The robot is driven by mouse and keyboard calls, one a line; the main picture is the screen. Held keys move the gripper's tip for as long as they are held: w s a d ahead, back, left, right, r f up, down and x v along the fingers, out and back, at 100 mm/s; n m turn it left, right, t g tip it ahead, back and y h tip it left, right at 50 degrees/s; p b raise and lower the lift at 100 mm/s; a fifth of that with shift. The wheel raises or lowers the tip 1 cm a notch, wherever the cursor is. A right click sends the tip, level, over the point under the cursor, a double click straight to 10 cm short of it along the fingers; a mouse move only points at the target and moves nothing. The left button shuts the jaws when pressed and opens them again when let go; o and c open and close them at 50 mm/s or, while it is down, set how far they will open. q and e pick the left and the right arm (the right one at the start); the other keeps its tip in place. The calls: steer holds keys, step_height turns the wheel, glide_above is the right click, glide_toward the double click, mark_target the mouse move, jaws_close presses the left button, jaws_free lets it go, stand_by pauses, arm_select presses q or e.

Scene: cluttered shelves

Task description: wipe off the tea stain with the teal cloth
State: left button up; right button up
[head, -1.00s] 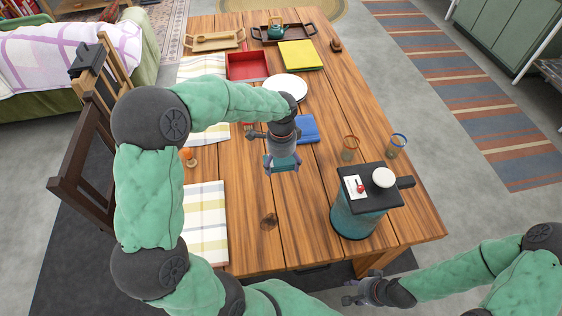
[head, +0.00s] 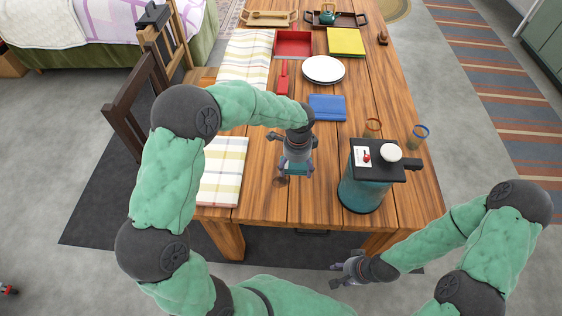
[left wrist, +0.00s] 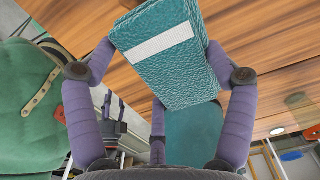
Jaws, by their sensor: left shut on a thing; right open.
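My left gripper (head: 295,172) is shut on the teal cloth (left wrist: 165,50), a folded textured block with a white strip. In the head view the teal cloth (head: 295,167) shows between the fingers, over the near part of the wooden table. I cannot tell whether it touches the wood. A small dark brown mark (head: 281,181), which looks like the tea stain, lies just left of and nearer than the cloth. The gripper may hide part of it. My right gripper (head: 338,275) is open and empty, off the table's near edge.
A teal jug (head: 364,194) with a dark top stands right of the left gripper, two glasses (head: 372,127) (head: 419,134) behind it. A blue cloth-like square (head: 327,107), white plates (head: 323,69), a red tray (head: 293,43) and striped placemats (head: 223,172) lie around. The wood nearby is bare.

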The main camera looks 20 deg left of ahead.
mark_target(278, 183)
arm_select(q)
steer(key=shift+s+f, duration=0.2)
steer(key=shift+f, duration=0.05)
step_height(278, 183, down, 6)
steer(key=b, duration=0.4)
steer(key=shift+r+b, duration=0.2)
steer(key=shift+b, duration=0.2)
steer(key=shift+f, duration=0.6)
stand_by(0.6)
steer(key=shift+a, duration=0.1)
steer(key=shift+s+a, duration=0.25)
steer(key=shift+a, duration=0.55)
steer(key=shift+s+a+f+p, duration=0.1)
steer(key=shift+s+a, duration=0.15)
steer(key=shift+a, duration=0.35)
steer(key=shift+s+a+f+p, duration=0.1)
steer(key=shift+s+a, duration=0.1)
steer(key=shift+a, duration=0.4)
steer(key=shift+s+a+p, duration=0.1)
steer(key=shift+s+a, duration=0.15)
steer(key=shift+a, duration=0.35)
